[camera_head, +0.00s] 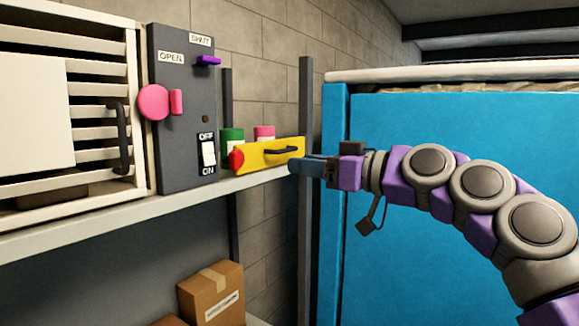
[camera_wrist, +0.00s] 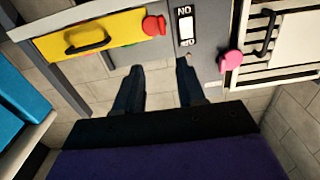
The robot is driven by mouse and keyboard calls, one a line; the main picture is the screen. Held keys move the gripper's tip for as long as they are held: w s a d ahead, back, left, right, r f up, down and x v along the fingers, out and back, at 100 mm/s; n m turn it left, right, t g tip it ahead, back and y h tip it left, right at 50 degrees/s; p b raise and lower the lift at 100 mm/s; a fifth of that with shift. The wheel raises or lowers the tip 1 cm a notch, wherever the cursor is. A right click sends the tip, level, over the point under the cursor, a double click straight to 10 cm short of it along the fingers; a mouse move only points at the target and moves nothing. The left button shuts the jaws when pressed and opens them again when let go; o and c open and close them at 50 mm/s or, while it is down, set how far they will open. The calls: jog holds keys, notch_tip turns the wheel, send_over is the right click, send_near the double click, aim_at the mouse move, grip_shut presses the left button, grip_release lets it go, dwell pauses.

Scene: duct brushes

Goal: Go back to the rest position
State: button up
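My gripper (camera_head: 310,167) is at the end of my purple and grey arm, which reaches in from the right. It is beside the right end of the yellow box in the head view. In the wrist view my gripper (camera_wrist: 160,85) shows two dark fingers standing apart with nothing between them. That view looks upside down, with the yellow box and the switch panel beyond the fingertips. I cannot tell from the head view how far the fingertips are from the box.
A shelf (camera_head: 100,215) holds a white louvred unit (camera_head: 105,115), a grey panel (camera_head: 183,110) and a yellow box (camera_head: 268,154) with a black handle. A blue cabinet (camera_head: 450,115) stands behind my arm. A cardboard box (camera_head: 212,292) is below the shelf. A dark post (camera_head: 305,100) rises near my gripper.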

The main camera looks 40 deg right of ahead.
jog(key=shift+s+d, duration=0.15)
jog(key=shift+s, duration=0.2)
dwell(0.3)
jog(key=s+a+f+n+g+b, duration=0.1)
jog(key=s+a+f+g+b, duration=0.2)
jog(key=a+f, duration=0.85)
jog(key=s+a+f+n+g+b, duration=0.1)
jog(key=a+f+g+b, duration=0.3)
jog(key=a+f, duration=0.8)
jog(key=s+a+f+m+g+h+b, duration=0.1)
jog(key=s+a+f+g+h, duration=0.15)
jog(key=f, duration=0.45)
jog(key=s+a+f+g+h+b, duration=0.1)
jog(key=s+a+f+g, duration=0.15)
jog(key=f, duration=0.55)
jog(key=s+d+f+m+g+h+b, duration=0.1)
jog(key=s+d+f+m+g, duration=0.1)
jog(key=s+f, duration=0.5)
jog(key=s+d+f+m+g+h+b, duration=0.1)
jog(key=s+d+f+m+g+b, duration=0.1)
jog(key=s+f, duration=0.5)
notch_tip(320, 180, down, 4)
jog(key=d+g, duration=0.1)
jog(key=g, duration=0.1)
jog(key=shift+s+d+f+m+g+h, duration=0.15)
jog(key=shift+s+f+m+g+h, duration=0.1)
jog(key=shift+m+g+h, duration=0.15)
